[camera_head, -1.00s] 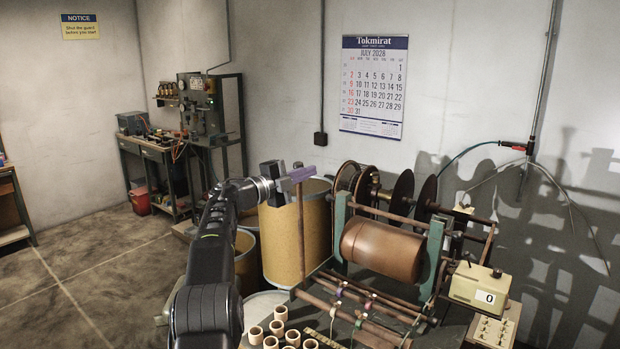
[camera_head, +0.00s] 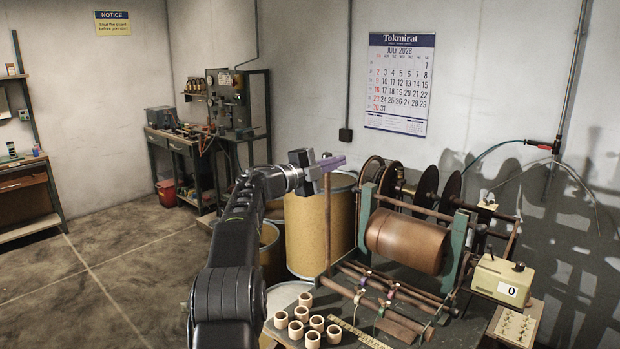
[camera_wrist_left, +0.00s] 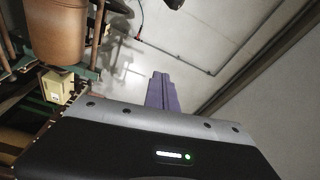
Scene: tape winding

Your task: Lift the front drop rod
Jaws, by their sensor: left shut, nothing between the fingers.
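My left gripper (camera_head: 330,163) has purple fingers that are shut and empty. It is raised at the upper left of the winding machine, in front of a tan drum. In the head view an upright brown rod (camera_head: 327,225) runs down from just under the fingers; I cannot tell whether they touch. Brown rods (camera_head: 405,287) lie low across the front of the machine, below the copper-brown roll (camera_head: 407,241). I cannot tell which is the front drop rod. The left wrist view shows the shut fingers (camera_wrist_left: 167,93) and the roll (camera_wrist_left: 55,30). My right gripper is out of view.
A tan drum (camera_head: 305,235) stands left of the machine. Several small tube cores (camera_head: 301,314) and a yellow ruler (camera_head: 358,333) are on the bench front. A counter box (camera_head: 500,279) showing 0 stands at the right. The floor at left is clear.

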